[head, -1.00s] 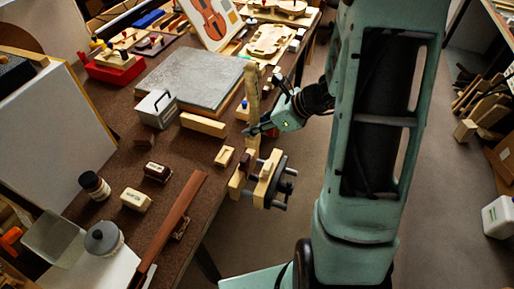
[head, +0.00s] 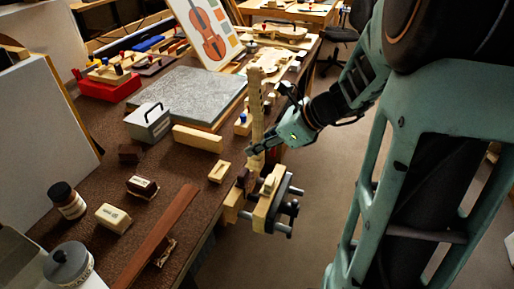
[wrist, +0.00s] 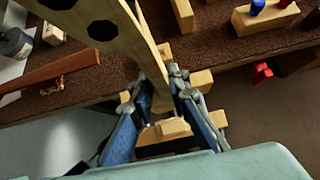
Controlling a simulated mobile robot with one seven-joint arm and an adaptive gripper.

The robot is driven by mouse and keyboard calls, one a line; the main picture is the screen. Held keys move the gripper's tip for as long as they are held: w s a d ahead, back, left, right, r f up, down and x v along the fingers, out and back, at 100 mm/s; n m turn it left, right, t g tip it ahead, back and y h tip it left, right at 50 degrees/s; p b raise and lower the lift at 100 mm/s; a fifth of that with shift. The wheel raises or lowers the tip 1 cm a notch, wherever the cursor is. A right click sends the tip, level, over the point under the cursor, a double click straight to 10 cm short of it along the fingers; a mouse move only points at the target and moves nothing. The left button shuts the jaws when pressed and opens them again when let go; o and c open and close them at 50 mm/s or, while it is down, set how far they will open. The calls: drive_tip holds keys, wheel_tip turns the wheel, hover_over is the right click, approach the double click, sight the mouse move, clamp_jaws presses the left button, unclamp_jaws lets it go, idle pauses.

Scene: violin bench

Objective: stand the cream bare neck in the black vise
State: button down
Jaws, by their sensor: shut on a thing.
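The cream bare neck (head: 256,105) is upright at the table's front edge in the head view. My gripper (head: 257,151) is shut on its lower part. The black vise (head: 291,208), with pale wooden jaws and dark screws, is on the table edge just below. The neck's lower end meets the area between the jaws; I cannot tell how deep it sits or whether the jaws touch it. In the wrist view the neck (wrist: 128,38), with dark holes in it, runs down between my fingertips (wrist: 163,88), and pale vise parts (wrist: 172,127) show beyond them.
On the brown bench (head: 205,180) lie a pale block (head: 198,138), a small cream block (head: 219,172) and a long reddish-brown strip (head: 160,237). A grey slab (head: 183,97) lies behind. Open floor (head: 300,250) is right of the vise.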

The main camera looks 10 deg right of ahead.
sight(263, 160)
drive_tip(key=shift+r+p, duration=0.1)
drive_tip(key=shift+p, duration=0.45)
drive_tip(key=shift+f+b, duration=2.4)
drive_tip(key=shift+f, duration=0.6)
drive_tip(key=shift+f+b, duration=2)
drive_tip(key=shift+f, duration=1.05)
drive_tip(key=shift+r, duration=0.15)
drive_tip(key=shift+r+p, duration=2.6)
drive_tip(key=shift+m, duration=0.3)
